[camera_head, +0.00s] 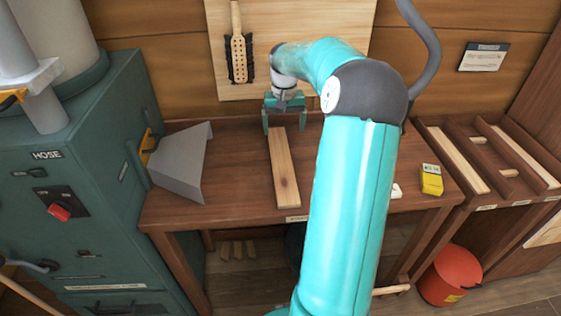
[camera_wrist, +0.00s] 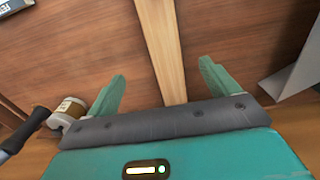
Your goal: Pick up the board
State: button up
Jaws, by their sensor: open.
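The board (camera_head: 283,172) is a long, narrow, pale wooden plank lying flat on the brown workbench (camera_head: 236,190). It runs from near the bench's front edge toward the back wall. My gripper (camera_head: 285,124) is above the board's far end, with one finger on each side of it. In the wrist view the board (camera_wrist: 162,45) passes between the two teal fingers of my gripper (camera_wrist: 163,85). The fingers are open and apart from the board. My gripper hides the board's far end in the head view.
A grey metal hood (camera_head: 180,163) juts over the bench's left side from a green machine (camera_head: 80,190). A yellow box (camera_head: 431,180) stands at the bench's right. A slotted rack (camera_head: 490,160) is farther right. A red bucket (camera_head: 450,276) is on the floor.

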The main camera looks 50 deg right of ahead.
send_over(282, 160)
jog(key=f, duration=0.8)
jog(key=shift+s+f, duration=0.2)
jog(key=shift+f, duration=0.1)
jog(key=f, duration=0.4)
jog(key=shift+w+a+f, duration=0.1)
jog(key=shift+w+f, duration=0.1)
jog(key=shift+f, duration=0.1)
jog(key=c, duration=1)
jog(key=shift+c, duration=1)
jog(key=shift+r, duration=0.1)
